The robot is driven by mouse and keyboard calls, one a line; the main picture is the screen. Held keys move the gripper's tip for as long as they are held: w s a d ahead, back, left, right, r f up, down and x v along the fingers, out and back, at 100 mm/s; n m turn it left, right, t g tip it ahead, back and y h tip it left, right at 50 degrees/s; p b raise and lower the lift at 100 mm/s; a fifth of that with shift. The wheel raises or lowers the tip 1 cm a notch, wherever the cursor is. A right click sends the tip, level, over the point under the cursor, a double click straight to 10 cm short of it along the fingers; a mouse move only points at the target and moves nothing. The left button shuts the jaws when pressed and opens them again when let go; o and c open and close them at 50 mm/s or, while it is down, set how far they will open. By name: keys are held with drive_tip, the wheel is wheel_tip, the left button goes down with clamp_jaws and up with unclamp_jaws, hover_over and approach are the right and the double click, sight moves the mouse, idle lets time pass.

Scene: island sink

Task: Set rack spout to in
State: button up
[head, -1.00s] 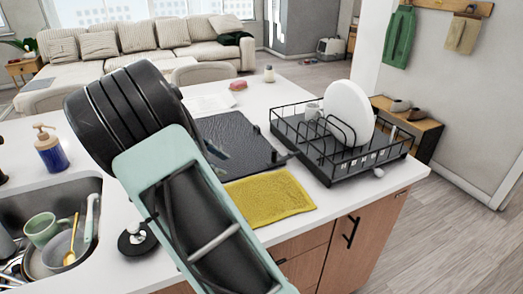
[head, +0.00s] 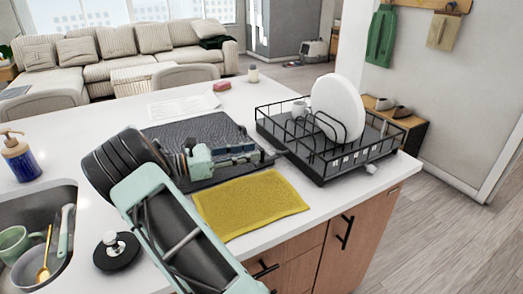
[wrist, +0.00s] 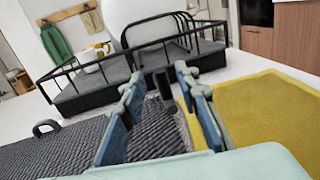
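The black wire dish rack (head: 322,170) stands on the right of the white counter, and its near side also shows in the wrist view (wrist: 85,100). Its short dark spout (wrist: 164,88) sticks out from the rack's side towards my gripper; in the head view it shows as a small grey piece (head: 278,154) by the rack's left corner. My gripper (wrist: 159,78) is open, its two blue-grey fingers apart with the spout's end between and just beyond the tips. In the head view my gripper (head: 256,152) is low over the black mat, pointing at the rack. Contact with the spout cannot be told.
A white plate (head: 338,108) and a cup (head: 300,108) stand in the rack. A ribbed black mat (head: 190,130) lies under my gripper, with a yellow cloth (head: 250,204) in front. The sink (head: 40,215) with dishes is at left. A black stopper (head: 117,250) sits by the sink.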

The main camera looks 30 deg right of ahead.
sight(262, 150)
drive_tip(key=shift+x, duration=2.2)
drive_tip(key=shift+c, duration=0.3)
clamp_jaws()
